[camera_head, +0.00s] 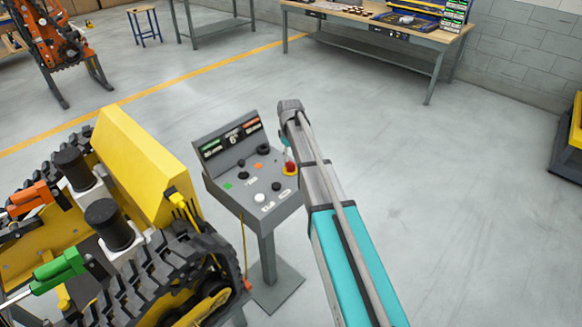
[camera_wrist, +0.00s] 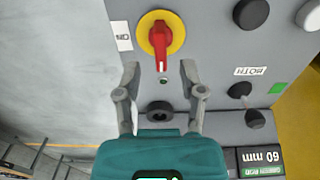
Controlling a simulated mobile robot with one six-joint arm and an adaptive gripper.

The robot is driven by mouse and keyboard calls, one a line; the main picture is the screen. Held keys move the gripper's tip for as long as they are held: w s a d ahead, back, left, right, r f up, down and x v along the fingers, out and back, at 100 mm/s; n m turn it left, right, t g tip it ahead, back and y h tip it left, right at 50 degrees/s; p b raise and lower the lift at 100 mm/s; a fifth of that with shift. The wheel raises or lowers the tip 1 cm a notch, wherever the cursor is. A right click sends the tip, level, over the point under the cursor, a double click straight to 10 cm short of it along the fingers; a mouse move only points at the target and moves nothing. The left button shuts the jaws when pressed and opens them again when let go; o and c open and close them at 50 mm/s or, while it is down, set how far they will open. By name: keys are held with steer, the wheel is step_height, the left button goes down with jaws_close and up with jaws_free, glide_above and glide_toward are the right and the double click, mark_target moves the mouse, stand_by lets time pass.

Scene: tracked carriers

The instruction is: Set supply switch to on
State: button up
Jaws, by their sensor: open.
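The supply switch (camera_wrist: 161,45) is a red rotary handle on a round yellow plate, set in a grey panel. In the wrist view its handle points down the picture, toward my gripper. A white label (camera_wrist: 124,36) to its left appears to read ON, turned sideways. My gripper (camera_wrist: 159,70) is open, with its two fingertips left and right of the handle's lower end and gaps on both sides. I cannot tell how deep the tips reach. In the head view the switch (camera_head: 290,168) shows at the console's right edge, partly hidden, and my arm mostly hides my gripper.
The grey pedestal console (camera_head: 246,200) carries other knobs and buttons; a black knob (camera_wrist: 251,14) lies right of the switch. A yellow tracked carrier (camera_head: 140,165) stands close left of the console.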

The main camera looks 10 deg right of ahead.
mark_target(290, 162)
steer(key=shift+f+b, duration=1.6)
steer(key=shift+f, duration=0.3)
steer(key=shift+c, duration=0.2)
jaws_close()
steer(key=shift+d, duration=0.1)
